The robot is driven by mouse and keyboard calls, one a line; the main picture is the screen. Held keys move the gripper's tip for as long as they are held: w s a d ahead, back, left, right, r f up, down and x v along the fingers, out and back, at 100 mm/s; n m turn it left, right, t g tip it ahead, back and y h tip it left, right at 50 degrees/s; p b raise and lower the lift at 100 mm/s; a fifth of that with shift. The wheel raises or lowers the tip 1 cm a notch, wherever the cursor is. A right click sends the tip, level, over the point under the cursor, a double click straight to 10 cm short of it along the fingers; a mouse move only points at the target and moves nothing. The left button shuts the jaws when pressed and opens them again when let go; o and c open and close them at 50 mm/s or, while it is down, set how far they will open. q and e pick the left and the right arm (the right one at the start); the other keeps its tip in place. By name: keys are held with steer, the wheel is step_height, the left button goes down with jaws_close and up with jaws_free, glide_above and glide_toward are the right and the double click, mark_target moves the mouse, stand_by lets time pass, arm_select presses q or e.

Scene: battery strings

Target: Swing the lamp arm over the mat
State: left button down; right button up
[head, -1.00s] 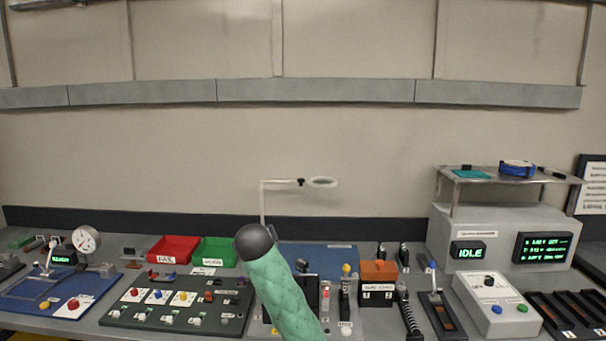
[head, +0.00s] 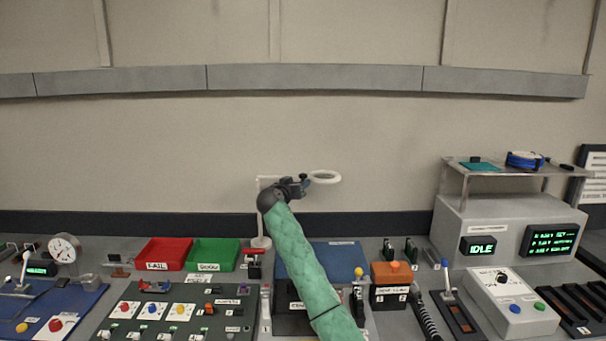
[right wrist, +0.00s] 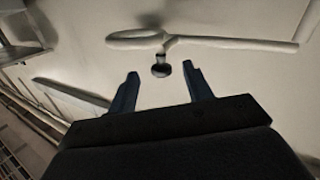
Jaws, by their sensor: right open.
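The white lamp stands at the back of the bench, with a thin post, a level arm and a ring head (head: 324,177). A small dark knob (right wrist: 161,69) hangs from the lamp arm (right wrist: 235,43) close to the ring. My right gripper (head: 304,185) is open at the lamp arm, left of the ring. In the right wrist view the knob shows between the two blue fingertips; I cannot tell how deep it sits between them. The blue mat (head: 347,258) lies below, partly hidden by my green-sleeved right arm. My left gripper is out of view.
Red (head: 164,254) and green (head: 212,254) bins stand left of the lamp's base. An orange-topped box (head: 390,273) stands right of the mat. A grey console (head: 500,225) with a shelf stands at the right. The air around the ring is clear.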

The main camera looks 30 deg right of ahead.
steer(key=shift+r+m, duration=0.3)
steer(key=shift+r, duration=0.15)
steer(key=shift+w+r+m+t, duration=0.1)
steer(key=shift+r+m+t, duration=0.3)
steer(key=shift+m, duration=0.2)
steer(key=p+x, duration=0.3)
steer(key=x, duration=0.3)
steer(key=shift+d, duration=0.15)
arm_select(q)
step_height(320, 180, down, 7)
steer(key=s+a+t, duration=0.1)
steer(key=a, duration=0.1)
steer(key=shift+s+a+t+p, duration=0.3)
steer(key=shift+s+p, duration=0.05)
arm_select(e)
steer(key=shift+w+d, duration=0.3)
steer(key=shift+d, duration=0.2)
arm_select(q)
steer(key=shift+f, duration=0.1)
arm_select(e)
jaws_close()
